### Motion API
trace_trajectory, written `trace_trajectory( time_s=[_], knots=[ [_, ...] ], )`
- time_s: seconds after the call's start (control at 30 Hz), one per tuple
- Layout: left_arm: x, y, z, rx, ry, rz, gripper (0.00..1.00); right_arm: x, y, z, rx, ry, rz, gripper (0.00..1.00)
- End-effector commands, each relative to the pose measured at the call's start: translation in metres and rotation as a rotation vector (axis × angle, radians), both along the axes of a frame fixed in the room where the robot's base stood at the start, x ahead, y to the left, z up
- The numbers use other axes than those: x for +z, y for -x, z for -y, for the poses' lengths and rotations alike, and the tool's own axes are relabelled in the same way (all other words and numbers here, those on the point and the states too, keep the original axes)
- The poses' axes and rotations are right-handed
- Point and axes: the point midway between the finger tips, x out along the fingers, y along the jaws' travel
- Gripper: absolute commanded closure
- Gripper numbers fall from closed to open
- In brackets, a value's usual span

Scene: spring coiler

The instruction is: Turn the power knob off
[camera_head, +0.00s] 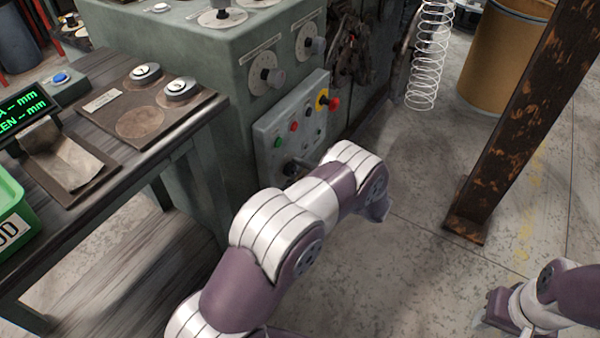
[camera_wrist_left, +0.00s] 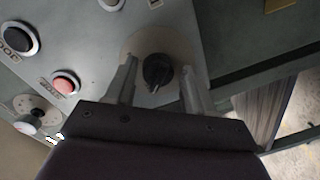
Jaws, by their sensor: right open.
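A black power knob (camera_wrist_left: 157,70) sits on a round beige plate on the grey control panel. In the left wrist view it lies between the two grey fingers of my left gripper (camera_wrist_left: 158,88). The fingers are spread, with a visible gap on each side of the knob. In the head view the panel (camera_head: 265,135) is on the green machine's front. A small dark part of my left gripper (camera_head: 293,169) shows at its lower edge; my left arm hides the rest and the knob. My right gripper (camera_head: 488,314) is low at the right, away from the panel, with open jaws.
Green, red and other buttons (camera_head: 294,126) and a red-yellow switch (camera_head: 328,102) are on the panel. A bench (camera_head: 150,150) with two dials stands at the left. A rusty post (camera_head: 520,120) and a drum (camera_head: 500,60) stand at the right. The floor between is clear.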

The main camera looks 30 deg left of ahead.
Motion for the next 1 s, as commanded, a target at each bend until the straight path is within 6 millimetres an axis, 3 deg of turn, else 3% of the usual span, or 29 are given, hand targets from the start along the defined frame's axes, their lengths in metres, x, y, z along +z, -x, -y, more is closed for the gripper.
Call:
trace_trajectory(
  time_s=[0.37,0.8,1.0],
  knots=[
    [0.002,-0.001,0.006,-0.002,-0.002,0.001,0.36,0.001,0.0,0.0,0.0,0.0,0.0,0.57],
    [0.009,0.008,0.11,-0.004,-0.001,0.001,0.36,0.012,0.0,0.0,0.0,0.0,0.0,0.57],
    [0.011,0.01,0.126,-0.001,-0.001,0.0,0.36,0.012,0.0,0.0,0.0,0.0,0.0,0.57]
  ],
)
